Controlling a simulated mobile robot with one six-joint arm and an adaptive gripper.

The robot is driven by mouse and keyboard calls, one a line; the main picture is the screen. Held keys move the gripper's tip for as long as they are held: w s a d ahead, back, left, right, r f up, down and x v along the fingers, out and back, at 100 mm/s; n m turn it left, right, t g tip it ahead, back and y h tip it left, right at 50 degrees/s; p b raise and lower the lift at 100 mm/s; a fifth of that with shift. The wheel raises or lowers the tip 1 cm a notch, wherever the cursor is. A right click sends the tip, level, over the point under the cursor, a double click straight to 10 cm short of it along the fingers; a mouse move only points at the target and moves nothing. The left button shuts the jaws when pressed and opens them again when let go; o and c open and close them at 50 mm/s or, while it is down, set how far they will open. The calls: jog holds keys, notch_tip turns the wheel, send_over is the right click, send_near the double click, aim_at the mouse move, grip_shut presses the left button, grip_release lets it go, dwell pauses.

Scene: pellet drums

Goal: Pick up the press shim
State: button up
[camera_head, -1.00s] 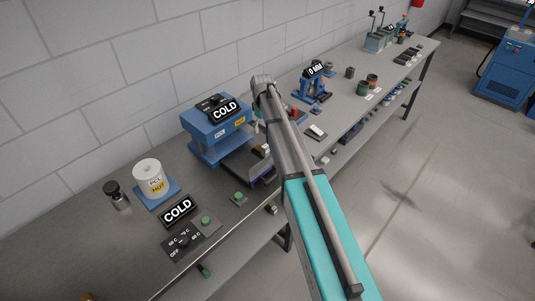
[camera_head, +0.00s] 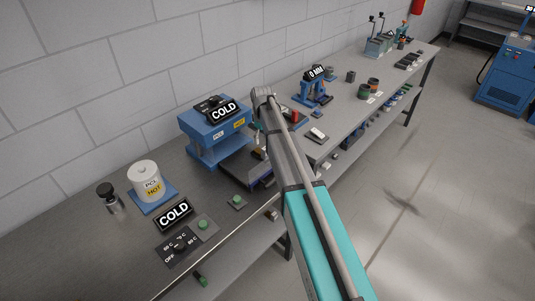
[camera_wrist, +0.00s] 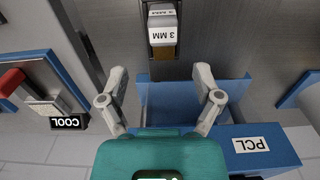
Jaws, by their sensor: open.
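In the wrist view, a small block with a white face marked "3 MM" (camera_wrist: 162,35) and a brown lower part stands on the grey surface. I cannot tell for sure which piece is the press shim. My gripper (camera_wrist: 160,74) is open and empty, its two fingers spread to either side short of the "3 MM" block, not touching it. The blue press (camera_head: 213,140) stands left of my arm in the head view; its PCL-labelled part also shows in the wrist view (camera_wrist: 285,150). My arm hides the fingers in the head view.
A white PCL HOT pot (camera_head: 145,185) on a blue base, a COLD sign (camera_head: 174,214) and a dial panel (camera_head: 180,246) stand on the near bench. A blue device with a "0 MM" display (camera_head: 313,90) stands farther along.

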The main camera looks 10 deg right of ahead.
aim_at(263, 147)
jog(key=shift+f, duration=0.15)
jog(key=f+b, duration=0.5)
jog(key=shift+s, duration=0.2)
dwell(0.3)
dwell(0.5)
grip_shut()
